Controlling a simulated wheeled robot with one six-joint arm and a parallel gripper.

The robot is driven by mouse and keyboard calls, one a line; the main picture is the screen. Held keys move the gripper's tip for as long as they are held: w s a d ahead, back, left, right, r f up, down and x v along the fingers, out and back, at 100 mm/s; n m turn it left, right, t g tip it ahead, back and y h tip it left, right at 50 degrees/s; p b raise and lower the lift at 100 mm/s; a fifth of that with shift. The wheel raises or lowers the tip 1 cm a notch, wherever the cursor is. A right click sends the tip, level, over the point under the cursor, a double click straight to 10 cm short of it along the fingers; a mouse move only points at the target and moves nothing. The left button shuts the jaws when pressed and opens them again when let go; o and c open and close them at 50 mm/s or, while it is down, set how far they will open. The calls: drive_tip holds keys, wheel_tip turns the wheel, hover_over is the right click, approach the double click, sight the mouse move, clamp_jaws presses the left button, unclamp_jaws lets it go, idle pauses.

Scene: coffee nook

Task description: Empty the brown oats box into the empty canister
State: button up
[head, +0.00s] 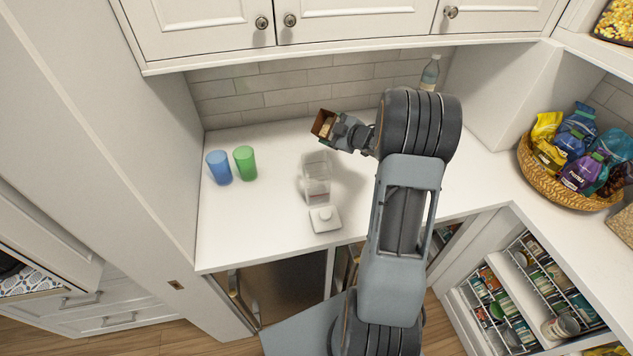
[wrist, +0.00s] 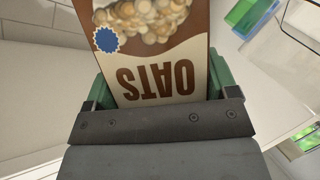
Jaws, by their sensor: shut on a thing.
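My gripper (head: 342,131) is shut on the brown oats box (head: 321,124) and holds it above the back of the counter. The box is tilted, and its open brown top shows in the head view. In the wrist view the box front (wrist: 155,55) reads OATS upside down, between the green fingers of my gripper (wrist: 160,88). A clear canister (head: 316,184) stands on the counter below and slightly left of the box, apart from it. I cannot make out its contents clearly. A white lid (head: 325,219) lies in front of the canister.
A blue cup (head: 219,167) and a green cup (head: 245,163) stand on the left of the counter. A bottle (head: 430,73) stands at the back right behind my arm. A basket (head: 583,195) of packets sits far right. Cabinets (head: 330,22) overhang the back.

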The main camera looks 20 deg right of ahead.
drive_tip(key=shift+s, duration=0.1)
idle(0.3)
drive_tip(key=shift+s+d, duration=0.35)
drive_tip(key=shift+s, duration=0.05)
drive_tip(key=shift+w+a, duration=0.1)
drive_tip(key=shift+w, duration=0.05)
idle(0.5)
drive_tip(key=shift+w+a, duration=0.25)
drive_tip(key=shift+w, duration=0.15)
drive_tip(key=shift+n, duration=0.3)
drive_tip(key=shift+s+d, duration=0.15)
drive_tip(key=shift+s+d, duration=0.25)
drive_tip(key=shift+s, duration=0.15)
idle(0.6)
